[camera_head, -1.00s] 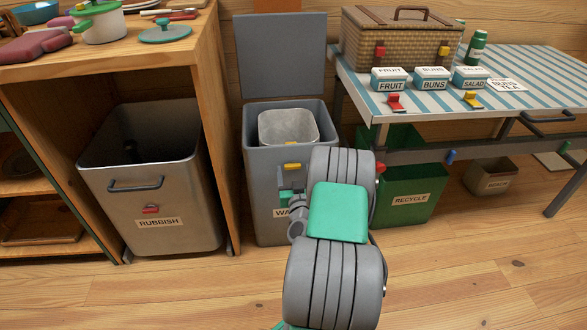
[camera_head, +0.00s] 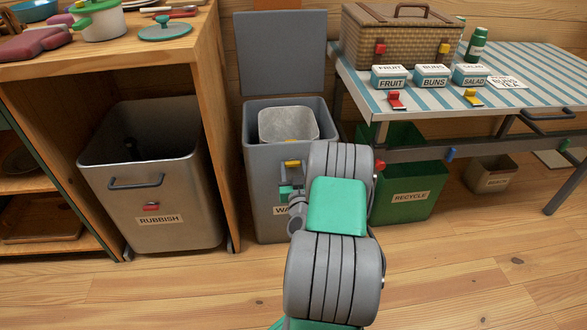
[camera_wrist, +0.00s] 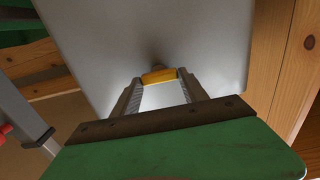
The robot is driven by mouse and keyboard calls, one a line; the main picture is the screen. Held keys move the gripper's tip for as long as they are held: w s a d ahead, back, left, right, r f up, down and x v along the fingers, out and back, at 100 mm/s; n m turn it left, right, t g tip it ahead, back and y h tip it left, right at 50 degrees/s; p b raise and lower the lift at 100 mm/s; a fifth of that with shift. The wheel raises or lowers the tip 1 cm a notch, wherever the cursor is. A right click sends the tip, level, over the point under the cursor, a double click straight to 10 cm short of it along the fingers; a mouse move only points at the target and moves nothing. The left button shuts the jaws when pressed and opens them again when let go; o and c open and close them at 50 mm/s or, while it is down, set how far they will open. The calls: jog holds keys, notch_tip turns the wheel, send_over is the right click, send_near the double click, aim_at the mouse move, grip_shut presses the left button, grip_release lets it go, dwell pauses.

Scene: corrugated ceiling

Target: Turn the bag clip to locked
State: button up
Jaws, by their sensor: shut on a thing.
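The yellow clip (camera_head: 292,163) is on the front of the grey bin (camera_head: 262,190), just below its rim. It also shows in the wrist view (camera_wrist: 160,76) as a short yellow bar lying roughly level in that picture. My gripper (camera_wrist: 159,84) is shut on this yellow piece, with one finger at each end of it. A pale grey metallic surface lies close behind it. In the head view my arm covers the bin's right side and part of its label, and the fingertips are mostly hidden. I cannot read the clip's lock setting.
The grey bin's lid (camera_head: 281,52) stands open behind a pale inner container (camera_head: 288,124). A wooden cabinet with the rubbish bin (camera_head: 160,195) stands on the left. The striped table (camera_head: 520,75) and green recycle bin (camera_head: 405,199) are on the right. The front floor is clear.

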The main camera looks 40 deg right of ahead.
jog(key=shift+c, duration=1.1)
jog(key=shift+m, duration=0.4)
jog(key=m, duration=0.8)
jog(key=shift+d, duration=0.15)
jog(key=m+p, duration=0.1)
jog(key=m, duration=0.3)
jog(key=shift+s+m, duration=0.1)
jog(key=shift+m, duration=0.2)
jog(key=shift+f+m+p, duration=0.2)
jog(key=shift+m+p, duration=0.35)
jog(key=shift+m, duration=1.75)
